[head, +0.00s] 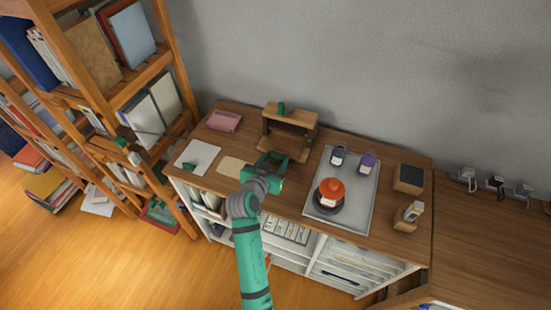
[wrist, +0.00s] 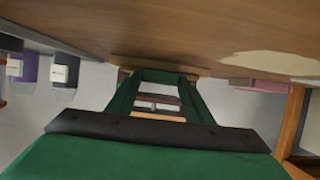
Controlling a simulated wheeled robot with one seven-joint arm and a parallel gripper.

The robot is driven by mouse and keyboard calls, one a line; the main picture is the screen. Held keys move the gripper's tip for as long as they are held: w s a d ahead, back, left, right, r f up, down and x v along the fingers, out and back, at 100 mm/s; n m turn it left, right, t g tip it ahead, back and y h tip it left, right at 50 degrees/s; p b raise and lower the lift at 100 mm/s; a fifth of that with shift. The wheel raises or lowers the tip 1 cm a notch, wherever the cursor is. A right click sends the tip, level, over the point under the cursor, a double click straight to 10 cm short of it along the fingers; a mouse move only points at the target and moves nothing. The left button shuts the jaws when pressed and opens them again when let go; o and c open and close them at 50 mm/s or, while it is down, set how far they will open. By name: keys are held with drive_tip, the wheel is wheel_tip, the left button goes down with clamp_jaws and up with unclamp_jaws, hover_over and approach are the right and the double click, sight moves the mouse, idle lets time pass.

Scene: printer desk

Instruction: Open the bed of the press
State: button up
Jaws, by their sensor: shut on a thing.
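The press (head: 291,118) is a small wooden frame with a green knob on top, standing at the back of the desk. Its bed (head: 287,150) is low at the front and mostly hidden by my gripper. My gripper (head: 272,157) is at the press's front, low over the desk. In the wrist view my green fingers (wrist: 160,76) reach toward the wooden press and are shut on a part at the front of the bed. The held part is small and mostly hidden between the fingertips.
A pale sheet (head: 232,165), white paper (head: 198,157) and pink box (head: 224,121) lie left. A bookshelf (head: 165,55) stands further left.

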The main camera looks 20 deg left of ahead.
drive_tip(key=s, duration=1.1)
drive_tip(key=shift+a, duration=0.2)
drive_tip(key=o, duration=1.5)
drive_tip(key=v, duration=1)
drive_tip(key=shift+s+r, duration=0.15)
drive_tip(key=shift+s, duration=0.2)
